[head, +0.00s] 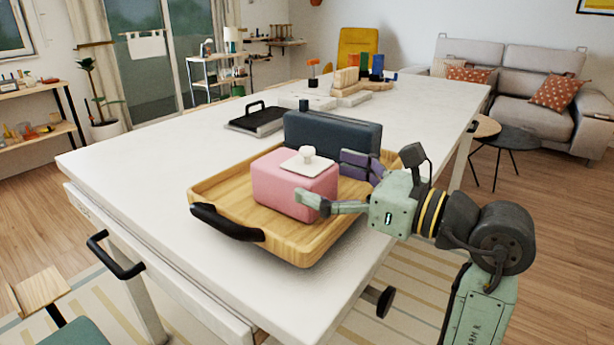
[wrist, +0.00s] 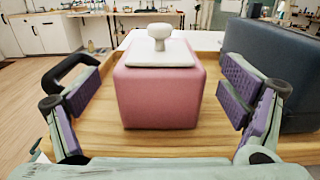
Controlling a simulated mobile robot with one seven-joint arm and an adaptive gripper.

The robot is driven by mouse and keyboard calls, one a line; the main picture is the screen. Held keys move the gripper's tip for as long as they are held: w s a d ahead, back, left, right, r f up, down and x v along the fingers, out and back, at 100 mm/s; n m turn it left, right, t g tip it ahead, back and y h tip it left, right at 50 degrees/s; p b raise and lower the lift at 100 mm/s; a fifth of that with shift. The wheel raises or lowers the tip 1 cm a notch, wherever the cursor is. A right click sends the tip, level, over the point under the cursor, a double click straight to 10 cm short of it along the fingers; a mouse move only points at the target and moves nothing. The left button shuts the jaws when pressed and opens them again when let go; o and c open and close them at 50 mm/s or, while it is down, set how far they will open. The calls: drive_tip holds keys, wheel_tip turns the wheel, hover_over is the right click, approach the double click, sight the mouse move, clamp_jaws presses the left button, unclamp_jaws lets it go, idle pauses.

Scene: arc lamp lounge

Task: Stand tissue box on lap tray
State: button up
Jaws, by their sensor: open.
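The pink tissue box (head: 283,190) with a white knobbed top sits upright on the wooden lap tray (head: 203,190), which has black handles. The box also shows in the wrist view (wrist: 160,95), in the middle between my fingers, with the tray's wood (wrist: 150,142) under it. My gripper (head: 335,183) is open and reaches over the tray from the right. Its purple-padded fingers (wrist: 157,100) stand on either side of the box with gaps showing in the wrist view. Part of the tray's right side is hidden behind my gripper.
A dark blue-grey box (head: 345,133) stands just behind the pink box, close to one finger; it also shows in the wrist view (wrist: 275,75). A black item with a handle (head: 262,118) lies farther back. The white table (head: 130,165) is clear at left.

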drive_tip(key=b+v, duration=0.1)
drive_tip(key=v, duration=0.6)
drive_tip(key=shift+d, duration=0.15)
drive_tip(key=shift+s, duration=0.15)
drive_tip(key=shift+c, duration=0.4)
idle(0.4)
